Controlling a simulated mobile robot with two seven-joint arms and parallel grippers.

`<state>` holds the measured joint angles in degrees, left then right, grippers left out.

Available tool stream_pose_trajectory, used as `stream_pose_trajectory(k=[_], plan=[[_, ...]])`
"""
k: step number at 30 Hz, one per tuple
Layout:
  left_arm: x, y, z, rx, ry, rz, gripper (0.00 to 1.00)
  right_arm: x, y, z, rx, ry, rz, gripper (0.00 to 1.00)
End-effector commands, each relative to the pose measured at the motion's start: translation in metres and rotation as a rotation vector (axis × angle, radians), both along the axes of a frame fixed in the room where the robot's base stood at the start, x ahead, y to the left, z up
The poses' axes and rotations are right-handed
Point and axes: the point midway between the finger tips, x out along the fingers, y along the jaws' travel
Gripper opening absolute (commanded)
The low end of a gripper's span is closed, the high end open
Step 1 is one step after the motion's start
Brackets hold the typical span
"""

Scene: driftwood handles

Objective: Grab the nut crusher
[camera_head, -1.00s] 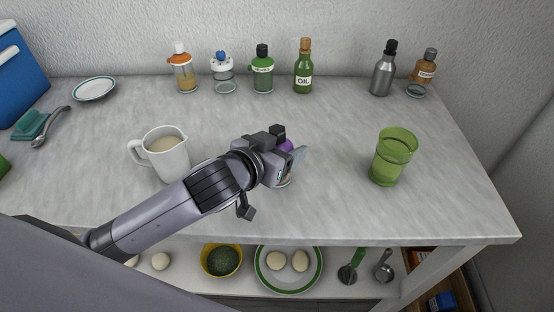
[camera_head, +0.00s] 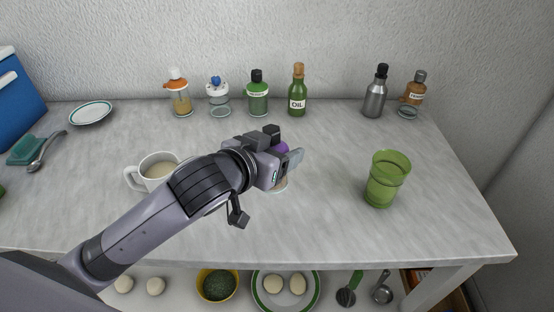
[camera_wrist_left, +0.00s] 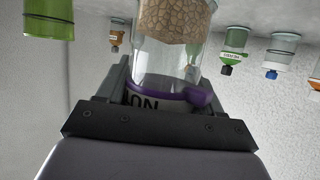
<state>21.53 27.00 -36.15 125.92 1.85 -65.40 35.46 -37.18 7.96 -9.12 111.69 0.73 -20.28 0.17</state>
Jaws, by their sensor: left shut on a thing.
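The nut crusher is a clear jar of brown nuts (camera_wrist_left: 175,22) with a purple part (camera_wrist_left: 180,94) and a white label, partly hidden. In the left wrist view it stands between the fingers of my left gripper (camera_wrist_left: 165,100), which is shut on it. In the head view my left gripper (camera_head: 283,163) is over the middle of the counter and hides most of the nut crusher. Only a purple bit (camera_head: 282,148) and a pale edge below the fingers show. My right gripper is in neither view.
A white jug (camera_head: 155,172) stands left of my gripper, partly behind my arm. A green glass (camera_head: 386,180) stands to the right. Several bottles, including an oil bottle (camera_head: 298,92), line the wall. Clear counter (camera_head: 330,205) lies between gripper and glass.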

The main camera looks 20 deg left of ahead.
Motion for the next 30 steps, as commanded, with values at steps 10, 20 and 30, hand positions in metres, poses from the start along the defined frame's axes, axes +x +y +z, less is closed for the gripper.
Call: stream_pose_trajectory(k=[10, 20, 30], plan=[[0.001, -0.001, 0.053, -0.004, -0.006, -0.001, 0.31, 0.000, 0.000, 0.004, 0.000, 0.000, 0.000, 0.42], [0.001, -0.001, 0.096, -0.003, -0.005, -0.001, 0.31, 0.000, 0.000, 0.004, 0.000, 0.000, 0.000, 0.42], [0.001, 0.000, 0.126, -0.002, -0.003, -0.001, 0.31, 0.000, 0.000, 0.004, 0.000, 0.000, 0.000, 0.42]])
